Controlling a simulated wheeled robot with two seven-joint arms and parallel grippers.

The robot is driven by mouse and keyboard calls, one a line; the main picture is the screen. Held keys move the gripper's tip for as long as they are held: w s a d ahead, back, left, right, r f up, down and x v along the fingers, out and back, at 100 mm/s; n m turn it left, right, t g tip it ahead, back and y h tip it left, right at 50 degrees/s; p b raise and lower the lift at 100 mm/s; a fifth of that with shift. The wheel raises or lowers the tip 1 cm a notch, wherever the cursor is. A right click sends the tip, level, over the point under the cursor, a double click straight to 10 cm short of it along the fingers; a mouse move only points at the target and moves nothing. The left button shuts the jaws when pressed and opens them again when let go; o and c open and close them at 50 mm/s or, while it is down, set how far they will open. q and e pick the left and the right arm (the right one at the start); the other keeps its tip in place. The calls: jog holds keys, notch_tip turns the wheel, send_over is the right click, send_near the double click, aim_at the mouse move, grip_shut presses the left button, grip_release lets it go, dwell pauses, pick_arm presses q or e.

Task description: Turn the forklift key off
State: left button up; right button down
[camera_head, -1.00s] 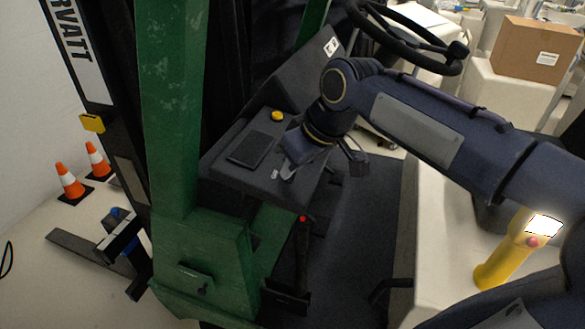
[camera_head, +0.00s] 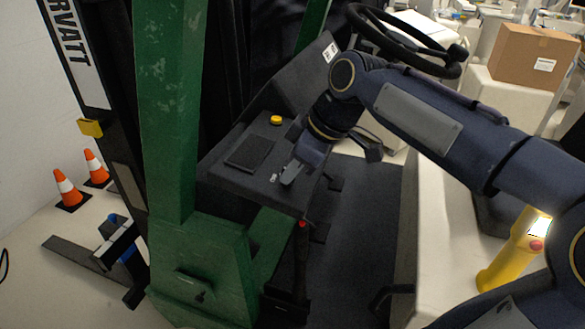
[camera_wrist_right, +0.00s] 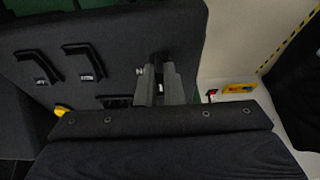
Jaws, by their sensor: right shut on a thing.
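The forklift's dark console (camera_head: 222,174) stands left of centre in the head view, beside a green mast post. My right gripper (camera_head: 287,181) reaches down to the console's right edge, fingers against its face. In the right wrist view the two grey fingers (camera_wrist_right: 160,82) are close together around a small dark piece, apparently the key (camera_wrist_right: 158,62), at the console panel. The key is mostly hidden by the fingers, and its angle cannot be told. A small pale label (camera_wrist_right: 139,71) sits just left of it. My left gripper is not in view.
A yellow button (camera_head: 276,120) and a dark pad (camera_head: 250,153) lie on the console. The steering wheel (camera_head: 405,40) is above my right arm. Black levers (camera_wrist_right: 84,61) show in the right wrist view. Orange cones (camera_head: 68,188) stand at the far left.

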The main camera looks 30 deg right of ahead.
jog(key=shift+r, duration=0.1)
jog(key=c, duration=1.6)
grip_release()
jog(key=shift+o, duration=0.2)
jog(key=v, duration=0.7)
jog(key=shift+s+d+r, duration=0.2)
jog(key=shift+r, duration=0.1)
